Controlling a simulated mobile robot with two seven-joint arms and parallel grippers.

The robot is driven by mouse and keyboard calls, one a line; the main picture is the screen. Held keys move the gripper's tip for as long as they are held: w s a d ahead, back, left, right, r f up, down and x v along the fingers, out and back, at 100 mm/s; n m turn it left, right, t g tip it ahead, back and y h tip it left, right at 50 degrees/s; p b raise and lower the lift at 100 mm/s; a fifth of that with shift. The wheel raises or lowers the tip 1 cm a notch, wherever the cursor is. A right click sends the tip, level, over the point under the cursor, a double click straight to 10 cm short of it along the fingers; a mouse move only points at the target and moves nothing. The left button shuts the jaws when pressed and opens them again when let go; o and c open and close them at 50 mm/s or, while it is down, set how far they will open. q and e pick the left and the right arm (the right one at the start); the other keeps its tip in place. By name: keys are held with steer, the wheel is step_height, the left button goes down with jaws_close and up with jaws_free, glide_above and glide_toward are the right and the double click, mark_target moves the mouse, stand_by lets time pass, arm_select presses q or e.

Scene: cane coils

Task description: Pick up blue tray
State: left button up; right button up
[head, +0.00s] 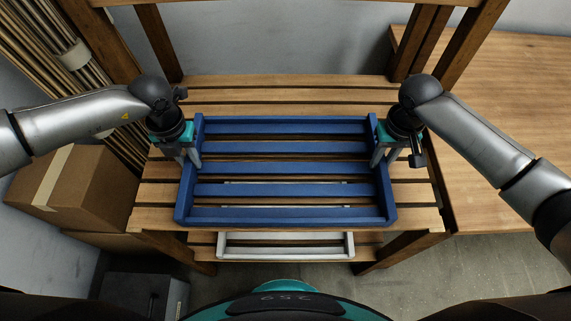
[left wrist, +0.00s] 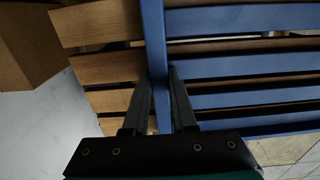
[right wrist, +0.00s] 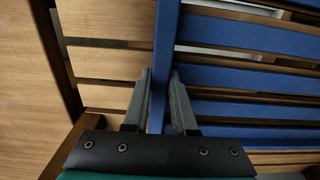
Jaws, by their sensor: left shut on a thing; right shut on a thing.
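The blue tray (head: 284,213) has a slatted bottom and raised side walls, and it is over the slatted wooden shelf in the middle of the head view. My left gripper (head: 193,158) is shut on the tray's left side wall, with one finger on each side of the wall (left wrist: 155,60) in the left wrist view. My right gripper (head: 379,158) is shut on the tray's right side wall, which also stands between the fingers in the right wrist view (right wrist: 164,60). The tray looks level and empty. I cannot tell whether it touches the slats.
The slatted wooden shelf (head: 150,218) has uprights at the back. A light-coloured tray (head: 285,252) shows lower down, below the shelf. Cardboard boxes (head: 95,190) and bundled canes (head: 60,45) stand at left. A wooden table (head: 510,110) adjoins at right.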

arm_select(q)
jaws_close()
arm_select(e)
jaws_close()
arm_select(q)
steer(key=shift+r, duration=0.1)
arm_select(e)
steer(key=shift+r, duration=0.1)
stand_by(0.4)
arm_select(q)
steer(key=shift+r, duration=0.2)
arm_select(e)
steer(key=shift+r, duration=0.15)
